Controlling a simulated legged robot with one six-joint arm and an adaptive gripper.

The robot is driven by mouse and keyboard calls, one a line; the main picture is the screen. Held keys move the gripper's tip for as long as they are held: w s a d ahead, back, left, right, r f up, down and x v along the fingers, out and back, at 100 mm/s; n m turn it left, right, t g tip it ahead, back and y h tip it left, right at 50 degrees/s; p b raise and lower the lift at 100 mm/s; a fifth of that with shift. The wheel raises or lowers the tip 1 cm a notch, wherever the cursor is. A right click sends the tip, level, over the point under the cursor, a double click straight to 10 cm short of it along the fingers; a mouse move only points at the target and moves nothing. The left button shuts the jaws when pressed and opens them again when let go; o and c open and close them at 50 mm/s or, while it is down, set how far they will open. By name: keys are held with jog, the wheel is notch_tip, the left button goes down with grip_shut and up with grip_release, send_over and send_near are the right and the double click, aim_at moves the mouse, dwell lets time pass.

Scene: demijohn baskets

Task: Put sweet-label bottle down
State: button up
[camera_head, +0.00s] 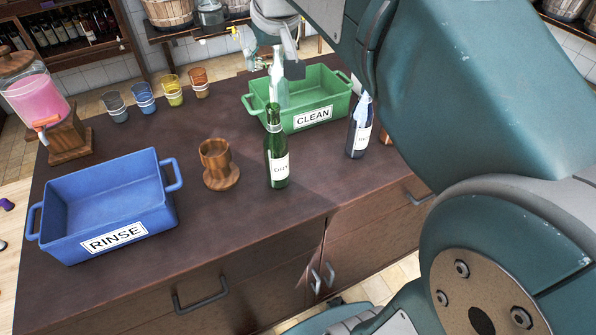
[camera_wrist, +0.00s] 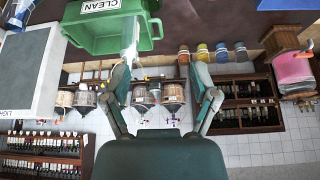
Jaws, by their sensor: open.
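A clear pale bottle (camera_head: 279,90) stands upright in the left part of the green bin (camera_head: 335,115) labelled CLEAN, its base hidden by the front wall. It also shows in the wrist view (camera_wrist: 130,38), near one fingertip. My gripper (camera_head: 287,62) is open at the bottle's upper part; the wrist view shows its fingers (camera_wrist: 163,78) spread wide with nothing between them. Whether a finger touches the bottle is unclear. A green bottle (camera_head: 276,150) and a dark blue bottle (camera_head: 359,130) stand on the counter in front of the bin. No label can be read as sweet.
A blue bin (camera_head: 165,205) labelled RINSE sits at the left of the counter (camera_head: 225,235). A wooden cup (camera_head: 216,158) stands between the bins. Several coloured glasses (camera_head: 172,92) and a pink drink dispenser (camera_head: 38,98) line the back left. The front counter middle is clear.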

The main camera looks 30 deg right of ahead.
jog(key=s+a+f, duration=0.2)
jog(key=s+f, duration=0.5)
jog(key=s, duration=0.2)
jog(key=s+a+f, duration=0.2)
jog(key=s+f, duration=0.5)
jog(key=s, duration=0.2)
jog(key=shift+s+n, duration=0.3)
jog(key=shift+s, duration=0.05)
